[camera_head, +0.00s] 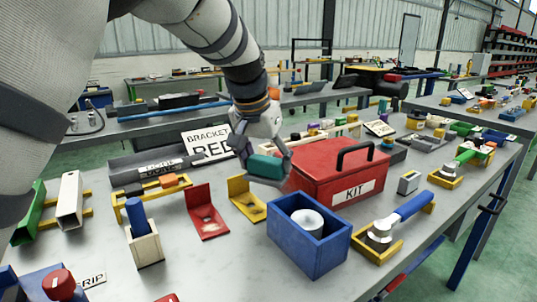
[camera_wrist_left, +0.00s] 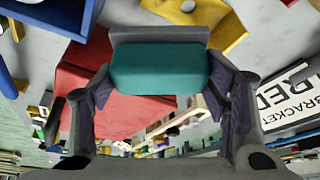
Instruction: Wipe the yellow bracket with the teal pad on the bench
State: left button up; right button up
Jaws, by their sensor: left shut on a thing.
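The yellow bracket (camera_head: 248,206), an L-shaped plate, sits on the grey bench (camera_head: 215,270) in the middle of the head view. It also shows at the top of the left wrist view (camera_wrist_left: 222,28), with a hole in it. My left gripper (camera_head: 268,170) is shut on the teal pad (camera_head: 264,166), which fills the jaws in the left wrist view (camera_wrist_left: 160,68). The pad is held up and to the right of the bracket's upright plate, apart from it in the wrist view. My right gripper is not in view.
A red KIT box (camera_head: 325,168) stands close right of the gripper. A blue bin (camera_head: 322,258) with a white roll is in front of it. A red bracket (camera_head: 206,212) lies left of the yellow one. A BRACKET RED sign (camera_head: 208,143) stands behind.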

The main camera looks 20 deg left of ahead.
aim_at(264, 177)
pick_arm(q)
jog(key=shift+f, duration=0.2)
notch_tip(264, 177, down, 5)
jog(key=shift+s+f, duration=0.1)
jog(key=shift+f, duration=0.15)
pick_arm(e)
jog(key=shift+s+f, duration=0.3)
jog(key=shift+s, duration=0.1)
pick_arm(q)
jog(key=shift+f, duration=0.95)
